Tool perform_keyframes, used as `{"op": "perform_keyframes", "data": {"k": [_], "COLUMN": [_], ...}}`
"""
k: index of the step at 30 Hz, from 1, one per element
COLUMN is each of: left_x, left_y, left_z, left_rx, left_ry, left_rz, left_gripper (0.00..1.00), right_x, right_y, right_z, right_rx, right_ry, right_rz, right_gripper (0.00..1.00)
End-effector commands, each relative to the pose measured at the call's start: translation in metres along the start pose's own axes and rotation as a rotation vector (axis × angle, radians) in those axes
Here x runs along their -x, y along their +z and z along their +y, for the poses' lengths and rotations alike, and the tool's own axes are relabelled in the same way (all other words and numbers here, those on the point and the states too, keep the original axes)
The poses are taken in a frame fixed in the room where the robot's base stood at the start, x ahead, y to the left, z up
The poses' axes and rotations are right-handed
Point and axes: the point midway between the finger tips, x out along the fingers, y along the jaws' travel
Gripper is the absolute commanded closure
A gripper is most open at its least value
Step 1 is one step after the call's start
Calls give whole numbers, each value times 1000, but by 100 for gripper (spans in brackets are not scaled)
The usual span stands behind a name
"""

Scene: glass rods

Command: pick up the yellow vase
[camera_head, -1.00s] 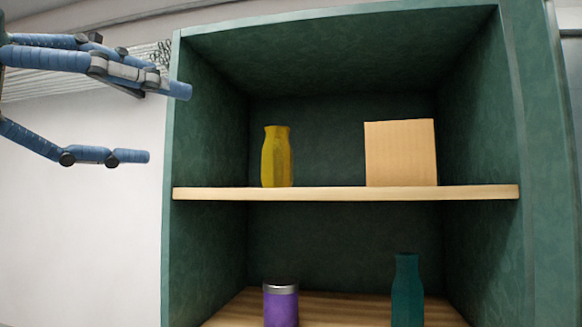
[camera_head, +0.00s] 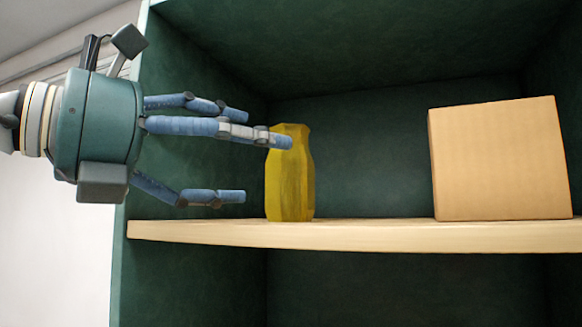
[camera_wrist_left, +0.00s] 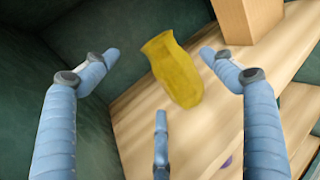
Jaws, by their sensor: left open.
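The yellow vase (camera_head: 290,185) stands upright on the upper wooden shelf, left of centre in the head view. In the left wrist view the yellow vase (camera_wrist_left: 176,72) shows ahead, between the spread fingers. My left gripper (camera_head: 258,165) comes in from the left with blue fingers spread open. In the head view one upper fingertip overlaps the vase's upper part; I cannot tell if it touches. In the left wrist view my left gripper (camera_wrist_left: 160,75) is open and empty, with a gap on both sides of the vase. My right gripper is not in view.
A tan box (camera_head: 498,160) stands on the shelf to the right, with bare shelf between it and the vase. The wooden shelf (camera_head: 370,235) sits in a green cabinet, whose side wall (camera_head: 195,60) is behind my left gripper. The box also shows in the left wrist view (camera_wrist_left: 245,20).

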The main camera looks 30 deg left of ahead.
Motion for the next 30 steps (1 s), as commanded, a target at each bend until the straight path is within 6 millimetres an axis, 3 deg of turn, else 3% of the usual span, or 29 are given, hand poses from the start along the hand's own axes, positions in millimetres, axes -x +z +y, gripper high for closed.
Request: {"op": "perform_keyframes", "data": {"k": [13,22,30], "left_x": [-52,-58,-57], "left_y": [-4,-6,-6], "left_z": [-5,-5,-5], "left_rx": [0,0,0], "left_ry": [1,0,0], "left_rz": [5,0,1], "left_gripper": [16,16,68], "right_x": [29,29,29], "right_y": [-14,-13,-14], "right_z": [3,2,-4], "right_rx": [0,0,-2], "right_ry": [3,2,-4], "right_rz": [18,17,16], "right_gripper": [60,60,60]}}
